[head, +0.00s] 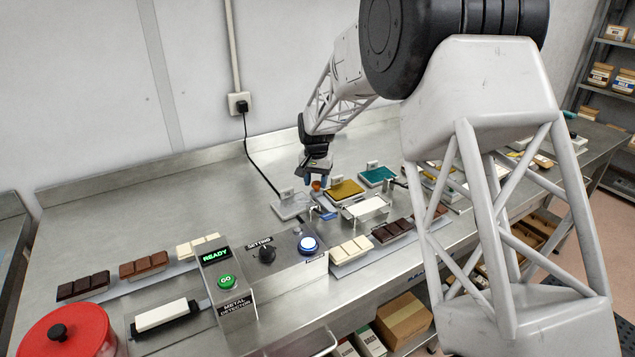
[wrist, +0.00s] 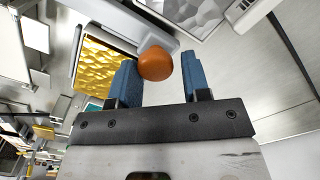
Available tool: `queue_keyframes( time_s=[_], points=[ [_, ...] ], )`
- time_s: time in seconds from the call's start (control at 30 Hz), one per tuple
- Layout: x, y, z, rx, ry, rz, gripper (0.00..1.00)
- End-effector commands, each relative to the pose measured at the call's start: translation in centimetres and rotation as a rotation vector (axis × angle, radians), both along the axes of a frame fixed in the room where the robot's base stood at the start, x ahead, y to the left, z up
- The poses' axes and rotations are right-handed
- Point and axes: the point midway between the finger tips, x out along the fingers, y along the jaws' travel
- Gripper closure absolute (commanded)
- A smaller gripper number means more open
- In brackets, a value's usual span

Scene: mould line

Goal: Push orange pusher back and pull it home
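The orange pusher (head: 316,186) shows as a small round orange knob near the middle of the bench in the head view. In the wrist view the orange knob (wrist: 155,63) sits between the two blue fingertips, nearer the left one. My gripper (head: 319,181) is at the knob, pointing down. In the wrist view my gripper (wrist: 160,80) has its fingers apart, with a clear gap between the knob and the right finger. The pusher's shaft and base are mostly hidden.
A gold mould (head: 346,190) and a teal mould (head: 377,176) lie right of the knob. The metal detector box (head: 229,285) with lit buttons is at the front left. The back left bench is clear.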

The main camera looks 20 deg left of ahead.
Motion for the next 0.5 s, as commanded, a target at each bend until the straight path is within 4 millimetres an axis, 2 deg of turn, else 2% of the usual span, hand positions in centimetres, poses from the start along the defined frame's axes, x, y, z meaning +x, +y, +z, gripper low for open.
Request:
queue_keyframes(
  time_s=[0.03,0.13,0.5],
  points=[
    [0.02,0.14,0.09,0.001,-0.002,0.001,0.52],
    [-0.02,0.07,0.06,0.000,-0.001,0.001,0.39],
    [-0.08,-0.03,0.27,-0.001,0.001,0.000,0.39]
  ],
)
